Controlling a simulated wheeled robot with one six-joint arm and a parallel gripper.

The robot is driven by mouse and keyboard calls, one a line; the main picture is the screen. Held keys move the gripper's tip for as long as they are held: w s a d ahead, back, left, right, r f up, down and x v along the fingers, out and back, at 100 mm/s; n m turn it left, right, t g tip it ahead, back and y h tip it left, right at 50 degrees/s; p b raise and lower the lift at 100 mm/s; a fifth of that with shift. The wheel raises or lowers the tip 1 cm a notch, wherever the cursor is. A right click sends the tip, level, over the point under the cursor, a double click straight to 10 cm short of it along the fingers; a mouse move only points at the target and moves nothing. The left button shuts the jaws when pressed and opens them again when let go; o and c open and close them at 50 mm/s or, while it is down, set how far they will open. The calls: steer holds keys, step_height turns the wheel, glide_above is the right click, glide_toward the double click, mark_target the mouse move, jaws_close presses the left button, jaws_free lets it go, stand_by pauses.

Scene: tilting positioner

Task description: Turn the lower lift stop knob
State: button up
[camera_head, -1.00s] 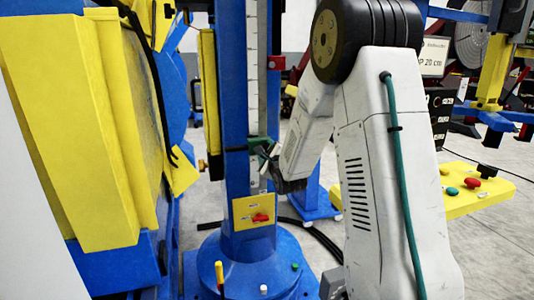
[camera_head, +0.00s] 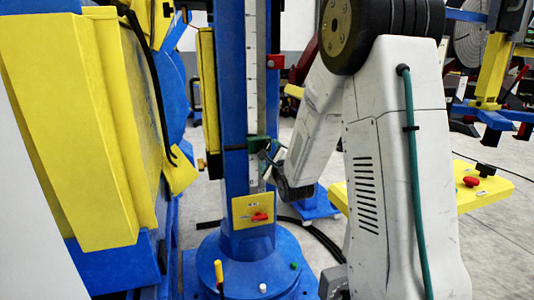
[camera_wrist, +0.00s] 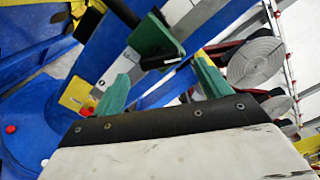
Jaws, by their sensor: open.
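The lower lift stop is a green block (camera_head: 257,143) on the scaled blue column in the head view. In the wrist view the green block (camera_wrist: 153,38) is close ahead, with a dark part on its near side and a black bar beyond it. Which dark part is the knob is hard to tell. My gripper (camera_wrist: 162,67) is open, its two green fingers spread and empty, with the block just beyond and between the fingertips. In the head view my gripper (camera_head: 268,164) is small and partly dark, just below and right of the block.
A red stop (camera_head: 275,62) sits higher on the blue column (camera_head: 235,100). A yellow plate (camera_head: 243,207) with a red knob (camera_head: 260,217) is lower on it. A large yellow and blue structure (camera_head: 70,130) fills the left. A yellow panel (camera_head: 475,190) with knobs stands at right.

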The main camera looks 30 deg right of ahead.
steer(key=shift+v, duration=1.7)
step_height(320, 180, down, 8)
steer(key=s+n+g, duration=0.2)
steer(key=n+g, duration=0.2)
steer(key=n, duration=0.1)
steer(key=s+a+f+n+g+y, duration=0.2)
steer(key=s+a+n+g, duration=0.2)
steer(key=s+n+g, duration=0.25)
steer(key=s+a+r+n+g+y, duration=0.1)
steer(key=s+a+r+n, duration=0.3)
steer(key=s, duration=0.5)
steer(key=s+a+r+n+g+y, duration=0.1)
steer(key=s+a+r+n+g, duration=0.1)
steer(key=s+a+r+n, duration=0.3)
steer(key=s+a+r+n+g+y, duration=0.1)
steer(key=s+a+r+n, duration=0.3)
steer(key=s, duration=1)
steer(key=shift+a+r+n+g, duration=0.25)
steer(key=shift+a+n+g, duration=0.5)
steer(key=shift+a+n, duration=0.7)
